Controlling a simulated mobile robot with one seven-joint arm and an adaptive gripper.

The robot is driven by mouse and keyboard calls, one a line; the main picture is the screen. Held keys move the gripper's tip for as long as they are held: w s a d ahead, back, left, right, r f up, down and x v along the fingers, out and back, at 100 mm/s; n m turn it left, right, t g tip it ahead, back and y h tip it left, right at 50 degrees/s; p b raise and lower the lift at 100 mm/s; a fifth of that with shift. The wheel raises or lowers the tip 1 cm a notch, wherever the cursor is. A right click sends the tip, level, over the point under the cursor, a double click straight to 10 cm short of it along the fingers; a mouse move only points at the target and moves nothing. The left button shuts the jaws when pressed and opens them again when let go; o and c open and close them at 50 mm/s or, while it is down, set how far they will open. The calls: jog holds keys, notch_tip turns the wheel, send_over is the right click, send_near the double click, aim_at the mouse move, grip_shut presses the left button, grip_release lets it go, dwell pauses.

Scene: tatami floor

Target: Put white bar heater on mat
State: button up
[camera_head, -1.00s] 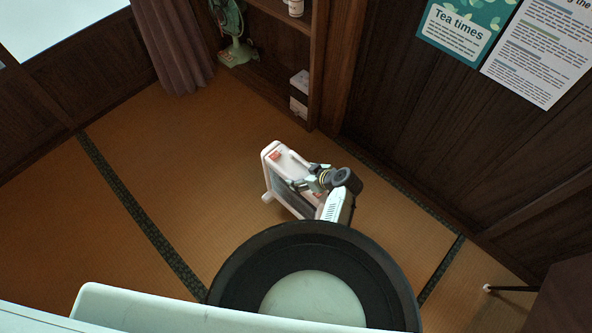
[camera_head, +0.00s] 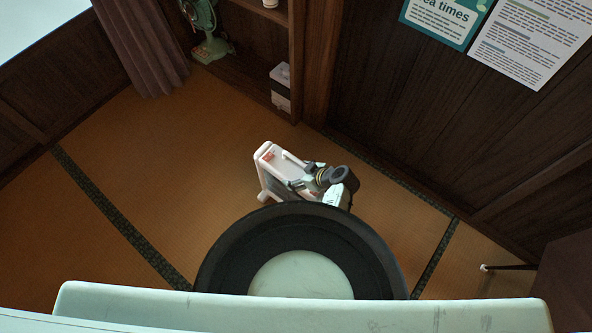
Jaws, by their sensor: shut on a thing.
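The white bar heater (camera_head: 268,160) is in the middle of the view, a white boxy frame with a reddish patch near its top corner. My gripper (camera_head: 300,182) is shut on the heater, at its upper side. My arm and its dark round joint cover part of the heater's right side. My own body hides the heater's lower end. I cannot tell whether the heater touches the floor. No mat that I can make out is in view.
Tatami floor (camera_head: 150,150) with dark border strips lies open to the left. A wooden shelf with a green fan (camera_head: 205,35) and a white box (camera_head: 281,85) stands at the back. A dark wood wall with posters (camera_head: 530,40) is on the right. A thin furniture leg (camera_head: 505,267) stands at lower right.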

jog(key=shift+w+r, duration=0.1)
jog(key=shift+r, duration=0.1)
jog(key=o, duration=1.9)
jog(key=shift+f, duration=0.2)
jog(key=shift+o, duration=0.2)
jog(key=b+v, duration=0.1)
jog(key=v, duration=1.1)
jog(key=shift+s, duration=0.25)
jog(key=shift+w, duration=0.1)
